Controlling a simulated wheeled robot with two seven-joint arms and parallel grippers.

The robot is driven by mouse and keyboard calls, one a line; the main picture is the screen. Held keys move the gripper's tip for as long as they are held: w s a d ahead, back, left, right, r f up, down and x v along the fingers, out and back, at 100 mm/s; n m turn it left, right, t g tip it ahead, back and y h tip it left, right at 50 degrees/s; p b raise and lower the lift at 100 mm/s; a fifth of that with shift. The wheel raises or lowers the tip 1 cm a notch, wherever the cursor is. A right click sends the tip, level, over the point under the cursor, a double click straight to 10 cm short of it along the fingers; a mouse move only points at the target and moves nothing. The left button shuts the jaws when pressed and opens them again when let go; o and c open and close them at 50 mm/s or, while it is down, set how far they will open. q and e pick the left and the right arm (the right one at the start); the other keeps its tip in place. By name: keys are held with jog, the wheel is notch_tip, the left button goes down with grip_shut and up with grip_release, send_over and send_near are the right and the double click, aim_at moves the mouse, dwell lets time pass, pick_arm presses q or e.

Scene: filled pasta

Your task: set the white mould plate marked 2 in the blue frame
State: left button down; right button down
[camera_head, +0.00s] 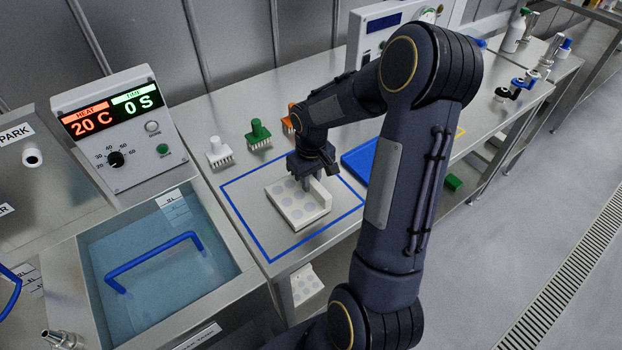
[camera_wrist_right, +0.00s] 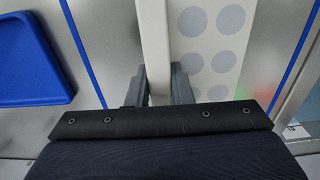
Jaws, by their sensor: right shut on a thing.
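The white mould plate (camera_head: 288,207), with grey round marks and a raised white bar (camera_head: 321,194), is inside the blue frame (camera_head: 245,233) outlined on the steel table. I cannot read a number on it, nor tell whether it rests fully on the table. My right gripper (camera_head: 308,181) is shut on the bar from above. In the right wrist view, the fingers (camera_wrist_right: 159,88) stand on both sides of the bar (camera_wrist_right: 154,35), with the marked plate face (camera_wrist_right: 207,48) beside it. Frame lines (camera_wrist_right: 82,52) show on both sides. My left gripper is out of view.
A blue tray (camera_head: 358,160) lies behind my right arm, beside the frame. White (camera_head: 219,152), green (camera_head: 258,134) and orange (camera_head: 291,117) pronged pieces stand behind the frame. A water bath (camera_head: 150,275) is at left. Another marked white plate (camera_head: 305,287) sits below the table.

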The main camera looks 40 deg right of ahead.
jog(key=shift+f, duration=0.2)
jog(key=c, duration=1.3)
grip_release()
notch_tip(320, 180, up, 12)
jog(key=s+a+r+t+y, duration=0.1)
jog(key=s+a+t+y, duration=0.1)
jog(key=s+a, duration=0.6)
jog(key=s+a+r+t+y, duration=0.1)
jog(key=s+a+t, duration=0.2)
jog(key=s+a, duration=0.5)
jog(key=shift+s+a+r+t+y, duration=0.2)
jog(key=shift+a+r+t+y, duration=0.15)
jog(key=shift+a, duration=0.4)
